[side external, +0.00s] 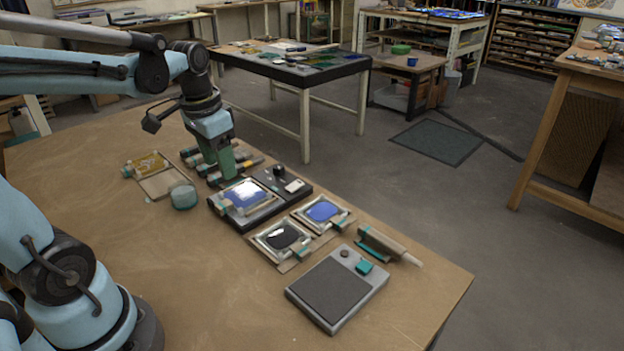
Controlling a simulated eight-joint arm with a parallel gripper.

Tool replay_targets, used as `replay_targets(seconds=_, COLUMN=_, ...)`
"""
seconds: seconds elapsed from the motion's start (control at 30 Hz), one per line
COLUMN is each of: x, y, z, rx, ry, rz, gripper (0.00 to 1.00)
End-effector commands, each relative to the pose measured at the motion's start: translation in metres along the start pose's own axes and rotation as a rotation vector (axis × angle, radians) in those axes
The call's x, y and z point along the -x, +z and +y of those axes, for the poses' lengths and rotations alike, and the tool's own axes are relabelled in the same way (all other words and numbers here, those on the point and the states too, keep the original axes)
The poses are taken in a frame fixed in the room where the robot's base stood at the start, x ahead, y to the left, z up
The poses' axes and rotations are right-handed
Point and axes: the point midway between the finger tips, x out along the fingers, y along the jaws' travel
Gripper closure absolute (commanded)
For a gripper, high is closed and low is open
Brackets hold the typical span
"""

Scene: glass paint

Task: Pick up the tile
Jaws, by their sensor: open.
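My gripper (220,170) is open, with green fingers pointing down just behind a framed white and blue tile (243,195). That tile lies on a black board (264,213). I cannot tell whether the fingers touch anything, and I see nothing held between them. A blue tile (322,211) and a black tile (283,236) lie in pale frames in front of the board, to its right. Which of these pieces is the task's tile is not clear.
Several tubes or rollers (248,163) lie beside the fingers. A small round jar (183,196) and a flat piece with a yellow patch (148,165) are to the left. A grey flat device (335,288) and a handled tool (388,245) are at the right. The table's (130,235) left front is clear.

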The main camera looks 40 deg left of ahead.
Motion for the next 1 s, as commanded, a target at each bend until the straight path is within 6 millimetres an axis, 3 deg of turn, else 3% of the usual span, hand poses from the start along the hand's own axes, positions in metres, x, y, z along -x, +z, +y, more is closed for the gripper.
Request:
replay_targets(seconds=0.1, x=-0.002, y=0.002, z=-0.022, rx=0.004, ry=0.025, rz=-0.077, gripper=0.43)
replay_targets(seconds=0.23, x=-0.003, y=0.004, z=-0.032, rx=0.002, ry=0.045, rz=-0.12, gripper=0.43)
replay_targets(seconds=0.37, x=-0.009, y=0.006, z=-0.034, rx=-0.001, ry=0.05, rz=-0.131, gripper=0.43)
replay_targets(seconds=0.8, x=-0.063, y=0.012, z=-0.031, rx=-0.001, ry=0.049, rz=-0.128, gripper=0.43)
replay_targets(seconds=1.0, x=-0.072, y=0.013, z=-0.031, rx=-0.001, ry=0.049, rz=-0.128, gripper=0.43)
